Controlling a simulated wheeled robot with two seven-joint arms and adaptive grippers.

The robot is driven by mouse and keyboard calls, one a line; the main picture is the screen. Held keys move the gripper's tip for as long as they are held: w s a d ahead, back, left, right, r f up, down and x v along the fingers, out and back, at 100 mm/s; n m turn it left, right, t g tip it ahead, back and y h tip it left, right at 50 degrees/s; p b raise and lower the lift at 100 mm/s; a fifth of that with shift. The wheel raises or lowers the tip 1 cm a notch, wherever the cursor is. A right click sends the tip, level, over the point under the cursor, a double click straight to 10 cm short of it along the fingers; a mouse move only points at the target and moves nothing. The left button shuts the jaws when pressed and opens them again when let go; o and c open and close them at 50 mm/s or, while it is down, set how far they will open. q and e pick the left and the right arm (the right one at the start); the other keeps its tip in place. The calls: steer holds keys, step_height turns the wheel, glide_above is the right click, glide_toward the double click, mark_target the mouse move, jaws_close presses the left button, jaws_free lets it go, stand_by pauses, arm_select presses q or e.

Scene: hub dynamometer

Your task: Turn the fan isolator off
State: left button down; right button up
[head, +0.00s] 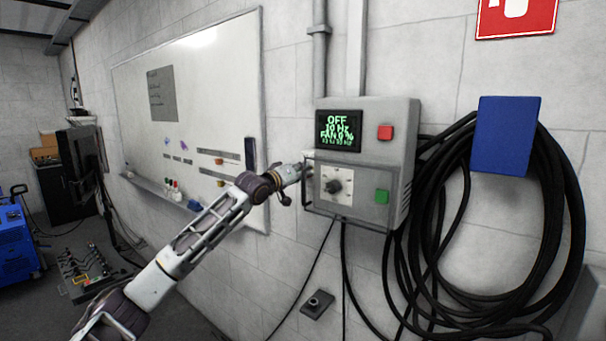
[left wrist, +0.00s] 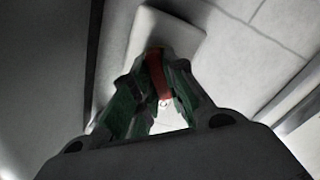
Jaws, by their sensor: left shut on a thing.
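In the left wrist view a pale box with rounded corners (left wrist: 178,28) sits on the wall, with a red lever-like part (left wrist: 157,72) in front of it; I take these as the fan isolator and its handle. My left gripper (left wrist: 156,85) has its green-padded fingers shut on the red part. In the head view my left gripper (head: 304,180) is at the left edge of the grey control box (head: 394,190). There the arm and box largely hide the isolator, and its handle position cannot be told. My right gripper is not in view.
The control box has a display (head: 338,130) reading OFF, 10 Hz and FAN 0 %, a dial (head: 333,186), a red button (head: 385,132) and a green button (head: 381,196). Coiled black cable (head: 555,220) hangs to the right. A whiteboard (head: 205,115) is on the left.

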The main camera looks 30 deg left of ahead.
arm_select(q)
steer(key=shift+n, duration=0.7)
steer(key=shift+a, duration=0.1)
steer(key=c, duration=1.4)
jaws_free()
steer(key=shift+c, duration=0.2)
steer(key=shift+s, duration=0.1)
steer(key=shift+s+f, duration=0.1)
steer(key=s, duration=1.1)
steer(key=shift+s+a, duration=0.25)
steer(key=shift+a, duration=0.2)
